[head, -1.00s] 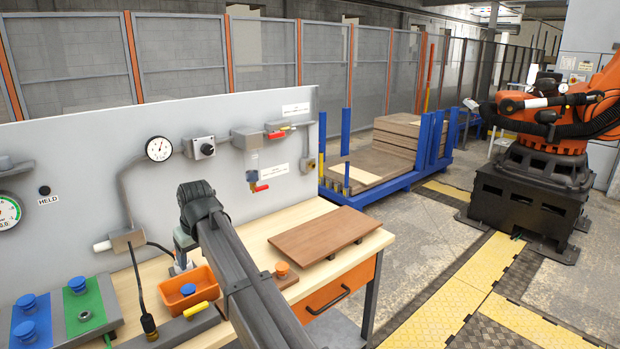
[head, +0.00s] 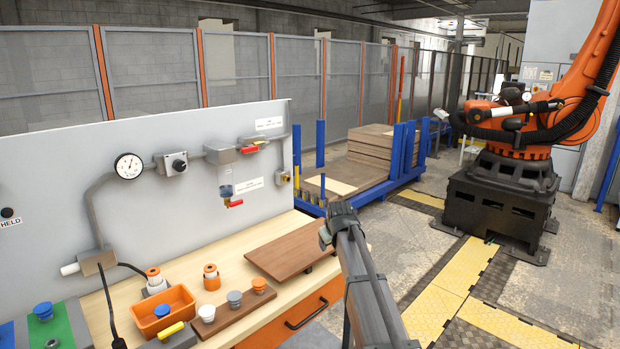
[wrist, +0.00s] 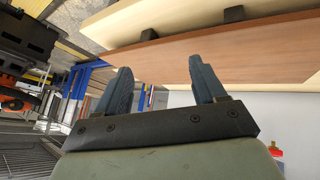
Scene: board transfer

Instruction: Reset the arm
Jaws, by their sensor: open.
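My arm (head: 365,290) reaches up from the lower right of the head view, its end beside the right end of the brown board (head: 292,248). In the wrist view my gripper (wrist: 163,88) has two dark fingers set wide apart with nothing between them. The brown board also shows above the fingers in the wrist view (wrist: 215,58). It lies on dark supports on the workbench (head: 250,235).
An orange bin (head: 163,312) holding a blue knob, a wooden strip (head: 232,317) with several knobs, and a grey panel (head: 60,165) with gauge and valves are left of my arm. A blue pallet rack (head: 375,190) and an orange robot (head: 520,130) stand behind.

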